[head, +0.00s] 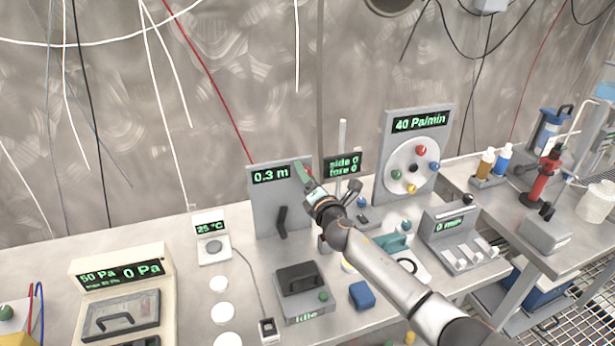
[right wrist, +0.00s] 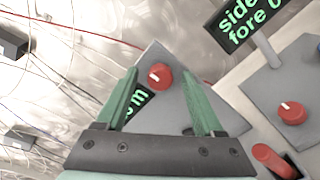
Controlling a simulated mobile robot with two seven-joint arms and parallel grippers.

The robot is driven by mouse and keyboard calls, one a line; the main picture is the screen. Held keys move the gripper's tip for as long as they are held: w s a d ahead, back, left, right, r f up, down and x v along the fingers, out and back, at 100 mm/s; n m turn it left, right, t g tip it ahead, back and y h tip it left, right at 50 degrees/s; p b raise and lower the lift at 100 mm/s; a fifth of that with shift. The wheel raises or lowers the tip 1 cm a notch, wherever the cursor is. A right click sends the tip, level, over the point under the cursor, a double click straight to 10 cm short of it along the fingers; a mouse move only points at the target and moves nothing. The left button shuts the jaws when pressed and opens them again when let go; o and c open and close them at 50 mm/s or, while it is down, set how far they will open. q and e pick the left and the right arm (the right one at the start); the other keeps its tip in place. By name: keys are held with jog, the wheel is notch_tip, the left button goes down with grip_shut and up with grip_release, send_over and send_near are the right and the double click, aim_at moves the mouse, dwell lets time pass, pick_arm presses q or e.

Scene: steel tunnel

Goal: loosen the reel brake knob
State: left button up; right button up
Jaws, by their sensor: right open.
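The reel panel (head: 264,205) is an upright grey plate with a green "0.3 m" display and a dark crank-like handle (head: 282,222) below it. A red knob with a white mark (right wrist: 160,76) sits on this panel. In the right wrist view the knob shows between the two green fingers of my right gripper (right wrist: 160,84), beyond their tips. The fingers are apart and hold nothing; I cannot tell the exact gap to the knob. In the head view my right gripper (head: 304,174) is at the panel's upper right corner and mostly covers the knob. My left gripper is not in view.
A "side 0 fore 0" display (head: 342,165) stands on a post just right of the gripper. A second red knob (right wrist: 292,113) shows below it in the wrist view. A dial panel (head: 418,125) stands further right. An idle box (head: 302,293) and blue block (head: 362,295) lie in front.

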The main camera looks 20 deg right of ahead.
jog(key=s+p, duration=0.1)
jog(key=s, duration=1.1)
jog(key=shift+s+d, duration=0.2)
jog(key=shift+s, duration=0.05)
jog(key=s+d+f+m+g+h, duration=0.1)
jog(key=s+f+m+g+h, duration=0.1)
jog(key=s+f+m+g, duration=0.35)
jog(key=s+d+f+m+g+h, duration=0.1)
jog(key=s+f+m+g, duration=0.1)
jog(key=s+f+m, duration=0.65)
jog(key=s+a+m+g+y, duration=0.25)
jog(key=s+m+g, duration=0.6)
jog(key=s, duration=1.25)
jog(key=w+a+f+t+y, duration=0.1)
jog(key=w+a+f+t, duration=0.1)
jog(key=f, duration=0.4)
jog(key=w+a+f+t+y, duration=0.1)
jog(key=w+f+t, duration=0.1)
jog(key=f+t, duration=0.3)
jog(key=shift+w+a+f+m, duration=0.25)
jog(key=shift+a+f+m, duration=0.15)
jog(key=shift+f, duration=0.2)
